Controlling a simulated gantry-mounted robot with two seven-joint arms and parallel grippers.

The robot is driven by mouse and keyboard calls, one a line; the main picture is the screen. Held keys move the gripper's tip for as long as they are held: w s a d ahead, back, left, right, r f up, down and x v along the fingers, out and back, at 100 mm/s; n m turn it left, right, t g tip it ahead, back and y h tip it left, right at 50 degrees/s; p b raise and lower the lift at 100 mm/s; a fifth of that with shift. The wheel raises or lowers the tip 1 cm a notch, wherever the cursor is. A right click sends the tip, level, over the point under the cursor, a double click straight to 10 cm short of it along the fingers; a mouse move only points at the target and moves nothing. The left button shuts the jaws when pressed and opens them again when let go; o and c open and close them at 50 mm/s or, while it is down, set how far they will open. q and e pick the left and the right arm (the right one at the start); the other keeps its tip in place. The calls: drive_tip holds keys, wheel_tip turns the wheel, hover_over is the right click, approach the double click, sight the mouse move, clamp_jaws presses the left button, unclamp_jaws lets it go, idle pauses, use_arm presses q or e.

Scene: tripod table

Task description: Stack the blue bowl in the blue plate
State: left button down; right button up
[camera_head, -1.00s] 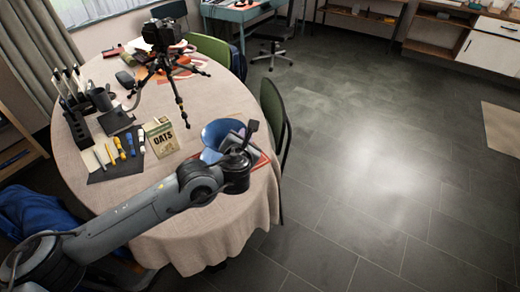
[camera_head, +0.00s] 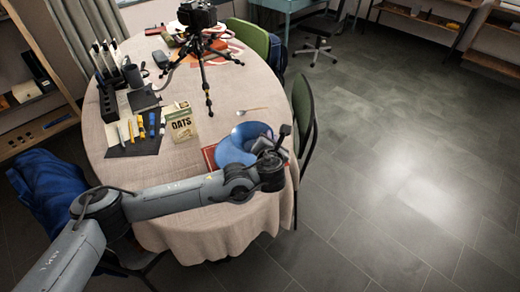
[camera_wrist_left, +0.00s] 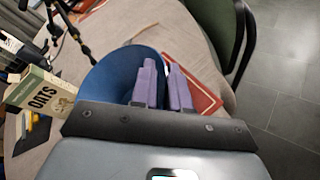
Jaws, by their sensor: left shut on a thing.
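My left gripper (camera_head: 272,160) is over the near right part of the round table and shut on the rim of the blue bowl (camera_head: 252,131). In the left wrist view, its two purple fingers (camera_wrist_left: 163,88) sit at the edge of a round blue surface (camera_wrist_left: 112,80), with a narrow gap between them. A lighter blue surface that looks like the blue plate (camera_head: 231,153) shows below and left of the bowl, partly behind my arm. Bowl and plate overlap in view; whether they touch is unclear. My right gripper is out of view.
A red book (camera_head: 208,157) lies by the plate and a spoon (camera_head: 240,111) lies behind the bowl. An oats box (camera_head: 180,124) stands to the left. A tripod with a camera (camera_head: 206,55) stands farther back. A green chair (camera_head: 303,110) is at the table's right edge.

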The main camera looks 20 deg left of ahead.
sight(253, 141)
use_arm(q)
drive_tip(key=a+f, duration=0.1)
drive_tip(key=w+a+f, duration=0.1)
drive_tip(key=a, duration=0.1)
drive_tip(key=shift+a+f+b, duration=0.2)
drive_tip(key=shift+a+b, duration=0.05)
drive_tip(key=shift+b, duration=0.15)
drive_tip(key=shift+w+a+f, duration=0.1)
drive_tip(key=shift+w+a, duration=0.1)
drive_tip(key=shift+w, duration=0.1)
drive_tip(key=shift+f+b, duration=0.9)
drive_tip(key=shift+f, duration=1.1)
drive_tip(key=shift+f, duration=0.2)
drive_tip(key=c, duration=1.1)
unclamp_jaws()
